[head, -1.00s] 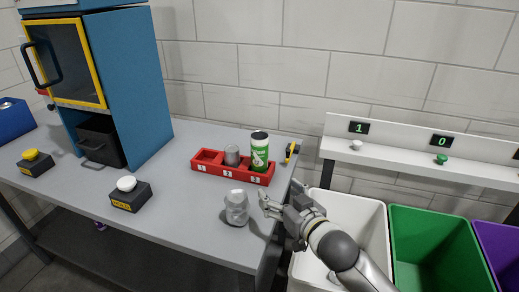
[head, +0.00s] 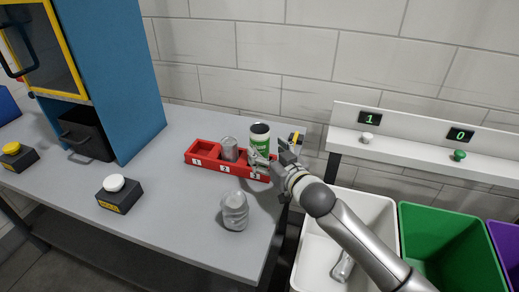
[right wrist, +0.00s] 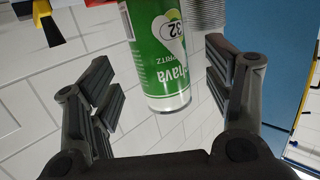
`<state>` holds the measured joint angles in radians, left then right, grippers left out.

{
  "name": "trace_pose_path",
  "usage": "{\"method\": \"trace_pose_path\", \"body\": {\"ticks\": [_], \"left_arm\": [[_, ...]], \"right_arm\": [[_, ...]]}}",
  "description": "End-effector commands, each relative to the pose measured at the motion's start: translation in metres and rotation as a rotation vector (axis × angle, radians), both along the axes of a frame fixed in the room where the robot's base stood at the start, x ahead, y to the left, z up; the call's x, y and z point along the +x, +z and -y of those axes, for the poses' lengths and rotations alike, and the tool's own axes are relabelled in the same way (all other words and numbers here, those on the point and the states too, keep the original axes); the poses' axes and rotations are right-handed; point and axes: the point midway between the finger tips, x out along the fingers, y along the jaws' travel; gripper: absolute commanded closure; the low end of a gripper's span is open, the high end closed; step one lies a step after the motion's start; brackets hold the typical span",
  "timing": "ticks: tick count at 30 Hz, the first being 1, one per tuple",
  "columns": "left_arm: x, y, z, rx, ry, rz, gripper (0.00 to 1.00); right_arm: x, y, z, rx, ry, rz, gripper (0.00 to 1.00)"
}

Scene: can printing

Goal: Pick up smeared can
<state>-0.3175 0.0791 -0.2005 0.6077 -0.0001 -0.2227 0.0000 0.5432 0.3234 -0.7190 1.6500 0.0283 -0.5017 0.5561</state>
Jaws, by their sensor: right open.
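A green and white can (head: 260,134) with a dark top stands upright in slot 3 of the red rack (head: 203,160). In the right wrist view the green can (right wrist: 158,60) shows its printed label between my fingers; I cannot make out a smear. My right gripper (head: 270,163) is open in front of the can. In the right wrist view its fingers (right wrist: 162,82) lie on either side of the can, with gaps at both sides. A plain grey can (head: 229,149) stands in slot 2. My left gripper is out of view.
A dented grey can (head: 235,211) stands on the table (head: 180,215) in front of the rack. A button box (head: 119,197) is further left. A white bin (head: 315,245) with a silvery object inside and a green bin (head: 450,245) stand right of the table.

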Motion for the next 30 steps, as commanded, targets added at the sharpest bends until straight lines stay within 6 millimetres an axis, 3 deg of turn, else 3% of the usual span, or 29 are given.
{"method": "trace_pose_path", "body": {"ticks": [9,16,27,30], "left_arm": [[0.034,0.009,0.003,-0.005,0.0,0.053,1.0],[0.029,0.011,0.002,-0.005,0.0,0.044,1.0],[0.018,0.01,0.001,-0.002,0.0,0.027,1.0],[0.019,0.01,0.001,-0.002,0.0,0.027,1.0]], "right_arm": [[0.021,-0.007,-0.011,-0.001,-0.001,-0.002,0.26],[0.041,-0.012,-0.021,0.0,0.0,-0.001,0.26],[0.046,-0.014,-0.024,0.0,0.001,-0.001,0.26],[0.045,-0.014,-0.024,0.0,0.001,-0.001,0.37]]}}
